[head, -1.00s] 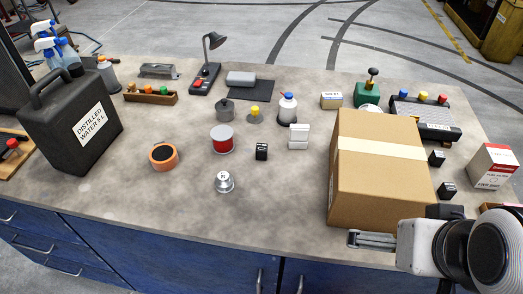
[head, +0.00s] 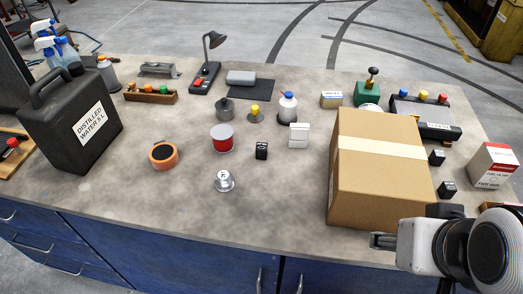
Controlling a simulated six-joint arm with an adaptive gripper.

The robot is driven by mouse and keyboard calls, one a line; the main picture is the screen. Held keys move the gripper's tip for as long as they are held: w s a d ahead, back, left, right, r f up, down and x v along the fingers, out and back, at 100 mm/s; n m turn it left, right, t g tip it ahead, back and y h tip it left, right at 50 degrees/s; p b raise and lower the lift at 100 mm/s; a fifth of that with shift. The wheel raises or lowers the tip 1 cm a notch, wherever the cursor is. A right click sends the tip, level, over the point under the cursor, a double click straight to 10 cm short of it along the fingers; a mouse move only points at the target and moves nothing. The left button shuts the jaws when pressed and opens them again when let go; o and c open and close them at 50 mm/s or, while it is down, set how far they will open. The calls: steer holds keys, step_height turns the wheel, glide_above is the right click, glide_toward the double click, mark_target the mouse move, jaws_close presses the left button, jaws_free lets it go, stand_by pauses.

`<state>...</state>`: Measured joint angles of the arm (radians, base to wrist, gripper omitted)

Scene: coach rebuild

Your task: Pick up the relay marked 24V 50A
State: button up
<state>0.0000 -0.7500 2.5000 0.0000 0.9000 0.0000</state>
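Three small black block-shaped parts that look like relays are on the bench. One (head: 261,151) stands in the middle, with a pale mark on its front. Two more, an upper one (head: 437,158) and a lower one (head: 447,190), stand right of the large cardboard box. The print on all three is too small to read, so I cannot tell which is marked 24V 50A. My gripper (head: 380,241) is at the bench's front edge, just in front of the cardboard box and apart from all three blocks. Its fingers point left; their opening is not clear.
The tall cardboard box (head: 378,195) stands close behind my gripper. A silver cap-like part (head: 224,181), orange ring (head: 164,155), red-banded can (head: 222,144) and white boxes (head: 299,136) stand around the middle block. A black water canister (head: 60,125) is at left. The front middle is clear.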

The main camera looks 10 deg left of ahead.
steer(key=shift+w, duration=0.1)
steer(key=t+y, duration=0.2)
steer(key=t, duration=0.5)
glide_above(262, 151)
steer(key=s, duration=0.5)
steer(key=f, duration=1.1)
steer(key=shift+d+f, duration=0.2)
steer(key=shift+f, duration=0.15)
steer(key=shift+s+a+f+n+t+h, duration=0.1)
steer(key=shift+a+f+n+t+h, duration=0.15)
steer(key=shift+f, duration=0.2)
steer(key=shift+s+a+f+n+t+h, duration=0.1)
steer(key=shift+f+t+h, duration=0.15)
steer(key=shift+f+h, duration=0.15)
steer(key=shift+w, duration=0.1)
steer(key=shift+x, duration=1.3)
steer(key=shift+f, duration=0.1)
